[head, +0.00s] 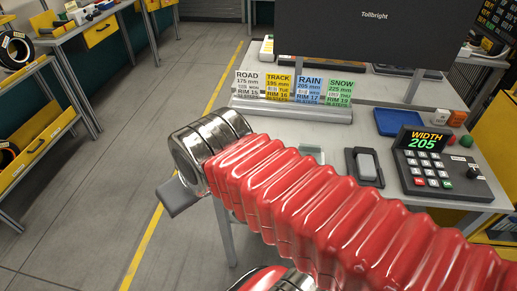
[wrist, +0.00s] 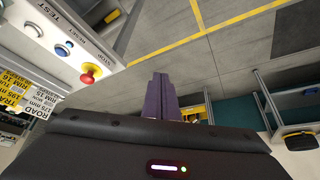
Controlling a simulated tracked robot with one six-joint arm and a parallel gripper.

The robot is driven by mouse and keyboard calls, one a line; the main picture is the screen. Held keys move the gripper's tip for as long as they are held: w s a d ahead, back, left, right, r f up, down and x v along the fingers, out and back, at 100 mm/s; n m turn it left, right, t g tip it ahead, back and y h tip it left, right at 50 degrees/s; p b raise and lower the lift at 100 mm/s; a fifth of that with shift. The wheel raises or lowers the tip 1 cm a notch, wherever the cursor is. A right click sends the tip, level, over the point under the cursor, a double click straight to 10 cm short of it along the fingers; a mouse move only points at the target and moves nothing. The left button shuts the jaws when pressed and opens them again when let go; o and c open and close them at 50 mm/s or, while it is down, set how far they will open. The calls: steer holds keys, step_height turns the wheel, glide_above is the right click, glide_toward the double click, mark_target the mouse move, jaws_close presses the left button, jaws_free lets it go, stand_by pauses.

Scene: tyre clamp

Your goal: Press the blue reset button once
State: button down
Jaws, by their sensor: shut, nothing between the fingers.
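The blue reset button (wrist: 63,49) is on a pale panel (wrist: 45,68) at the upper left of the wrist view, beside the printed word RESET. A red mushroom button (wrist: 91,74) sits beside it near the label STOP. My gripper (wrist: 161,78) shows as dark purple fingers in the middle of the wrist view, shut and empty. The fingers are right of the buttons in the picture and apart from them, over open floor. In the head view my red-sleeved arm reaches left past the desk, and I cannot make out the reset button there.
Tyre cards (head: 295,88) stand on the desk (head: 385,93). A keypad (head: 440,165) reading WIDTH 205 and a dark-framed grey block (head: 366,166) lie right of them, beyond my arm. A dark screen (head: 370,38) stands behind. Grey floor (head: 165,85) is clear to the left.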

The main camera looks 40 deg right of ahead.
steer(key=shift+w+d, duration=0.1)
stand_by(0.3)
steer(key=w+d+m+t+y, duration=0.1)
steer(key=w+d+m, duration=0.2)
steer(key=d, duration=1.1)
steer(key=w+d+f+m+t+y, duration=0.1)
steer(key=w+d, duration=0.4)
steer(key=d, duration=0.9)
steer(key=shift+w+m+t, duration=0.4)
steer(key=shift+m+t, duration=0.3)
steer(key=shift+m, duration=0.4)
steer(key=shift+a+f, duration=0.1)
steer(key=shift+f, duration=0.05)
steer(key=shift+f, duration=4.35)
